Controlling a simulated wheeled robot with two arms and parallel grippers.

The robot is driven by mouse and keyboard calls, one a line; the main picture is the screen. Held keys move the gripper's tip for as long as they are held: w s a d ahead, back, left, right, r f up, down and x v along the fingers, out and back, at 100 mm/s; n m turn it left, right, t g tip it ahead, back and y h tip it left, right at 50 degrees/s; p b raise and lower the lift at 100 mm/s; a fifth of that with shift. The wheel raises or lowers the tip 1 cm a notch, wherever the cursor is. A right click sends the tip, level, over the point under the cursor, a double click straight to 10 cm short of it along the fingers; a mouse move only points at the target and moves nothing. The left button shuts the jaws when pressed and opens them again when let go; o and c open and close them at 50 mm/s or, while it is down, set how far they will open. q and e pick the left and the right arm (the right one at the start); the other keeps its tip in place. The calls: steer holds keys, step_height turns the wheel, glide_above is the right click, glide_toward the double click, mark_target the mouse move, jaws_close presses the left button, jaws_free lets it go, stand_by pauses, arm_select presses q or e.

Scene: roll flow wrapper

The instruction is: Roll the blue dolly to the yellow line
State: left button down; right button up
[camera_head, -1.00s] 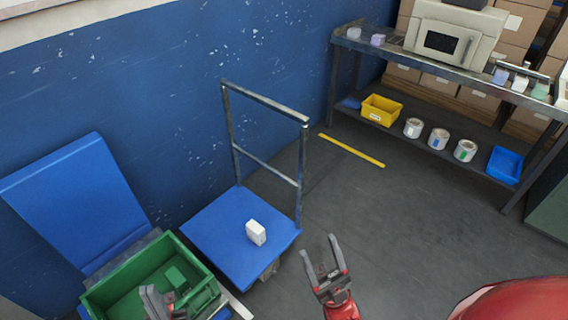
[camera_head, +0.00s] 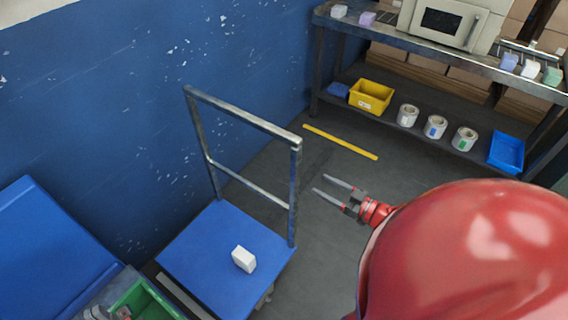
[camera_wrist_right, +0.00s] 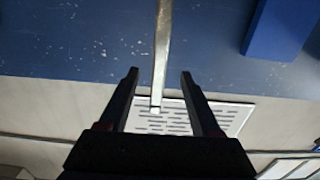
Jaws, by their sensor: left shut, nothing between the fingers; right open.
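The blue dolly (camera_head: 210,262) stands on the floor near the blue wall, with a grey metal push handle (camera_head: 243,120) upright on its far side. A white box (camera_head: 243,259) sits on its deck. The yellow line (camera_head: 340,142) lies on the floor beyond the dolly, toward the shelf. My right gripper (camera_head: 330,188) is open and empty, to the right of the handle and apart from it. In the right wrist view a metal bar (camera_wrist_right: 162,50) shows between the open fingers (camera_wrist_right: 159,76), farther off.
A green bin (camera_head: 143,299) stands left of the dolly. A blue panel (camera_head: 45,250) leans farther left. The shelf (camera_head: 400,128) at the back right holds a yellow bin (camera_head: 371,97), several tins and a blue tray (camera_head: 507,152). The floor between dolly and line looks clear.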

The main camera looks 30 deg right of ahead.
steer(key=x, duration=1.4)
jaws_close()
stand_by(0.9)
